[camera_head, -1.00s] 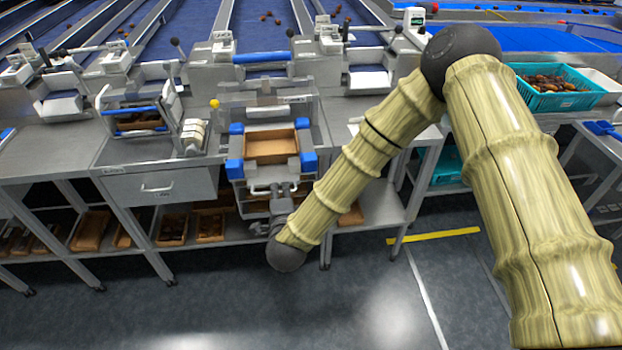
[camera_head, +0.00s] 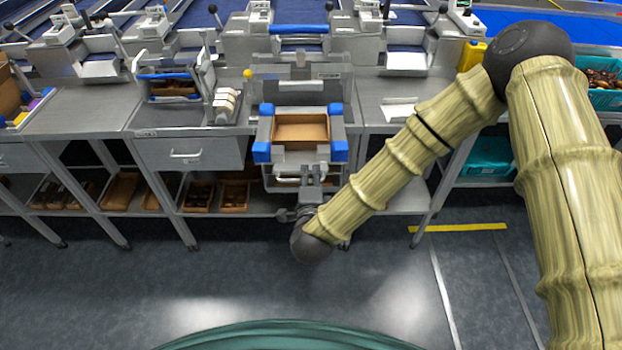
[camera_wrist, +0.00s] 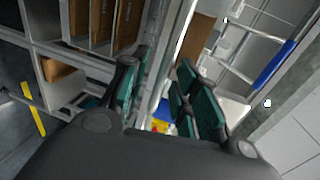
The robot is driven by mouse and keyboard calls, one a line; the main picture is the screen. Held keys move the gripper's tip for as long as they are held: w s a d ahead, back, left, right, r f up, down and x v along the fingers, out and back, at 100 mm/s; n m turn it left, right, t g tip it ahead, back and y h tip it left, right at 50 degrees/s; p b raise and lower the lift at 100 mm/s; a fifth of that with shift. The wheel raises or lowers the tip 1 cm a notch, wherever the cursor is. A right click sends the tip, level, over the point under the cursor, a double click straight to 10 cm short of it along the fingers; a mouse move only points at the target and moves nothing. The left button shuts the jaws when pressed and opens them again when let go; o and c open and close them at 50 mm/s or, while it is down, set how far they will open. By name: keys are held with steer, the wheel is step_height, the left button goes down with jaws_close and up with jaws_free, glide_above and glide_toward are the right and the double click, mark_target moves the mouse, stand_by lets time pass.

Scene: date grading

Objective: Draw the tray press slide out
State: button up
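The tray press slide (camera_head: 338,130) is a grey carriage with blue corner blocks, in front of the press frame (camera_head: 300,88) in the head view. A brown open carton (camera_head: 300,132) sits in it. The slide sticks out past the bench's front edge. Its light bar handle (camera_head: 287,179) is at its near side. My gripper (camera_head: 313,172) is at the handle's right part. In the wrist view, my gripper's teal-padded fingers (camera_wrist: 158,88) stand partly closed, with a pale bar running between them. They appear shut on the handle, though the contact itself is mostly hidden.
Left of the slide are a closed drawer (camera_head: 176,154) and a blue-handled device (camera_head: 168,87). Cartons (camera_head: 233,196) lie on the low shelf below. A bench leg stands to the right of the slide. The floor in front is clear.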

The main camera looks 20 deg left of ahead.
steer(key=shift+s+a, duration=0.1)
steer(key=shift+a, duration=0.1)
steer(key=v, duration=1.2)
steer(key=shift+f, duration=0.1)
steer(key=s+d+f+n+g+h, duration=0.1)
steer(key=s+d+f+n+g, duration=0.25)
steer(key=d+f, duration=0.55)
steer(key=s+d+f+n+g, duration=0.2)
steer(key=d+f+n+g, duration=0.3)
steer(key=f, duration=0.5)
steer(key=s+d+f+n+g+h, duration=0.2)
steer(key=s+d, duration=0.6)
steer(key=d, duration=0.4)
steer(key=s+d+f+n+g+h, duration=0.1)
steer(key=s+d+f+n+g, duration=0.2)
steer(key=d, duration=0.9)
steer(key=s+f+g, duration=0.1)
steer(key=s+f, duration=0.2)
steer(key=s, duration=0.2)
steer(key=shift+h, duration=0.4)
